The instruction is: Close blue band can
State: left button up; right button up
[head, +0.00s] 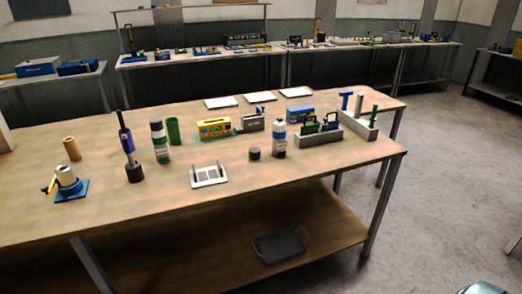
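The blue band can (279,140) stands upright on the wooden table, right of the middle. It is pale with a dark blue band, and its narrow top looks light grey with no dark cap on it. A small dark round cap (254,153) lies on the table just left of the can, apart from it. Neither of my grippers can be made out in the head view.
A green band can (160,142) with a dark top stands to the left, beside a green cylinder (173,130). A white holder (208,177) lies in front. A grey block with padlock-like pieces (318,136) stands right of the blue band can. The front right tabletop is clear.

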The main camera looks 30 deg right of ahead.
aim_at(279, 142)
jog(key=i+l, duration=0.6)
jog(key=l, duration=0.2)
jog(key=i+l, duration=0.3)
jog(key=l, duration=0.15)
jog(key=j+u, duration=0.05)
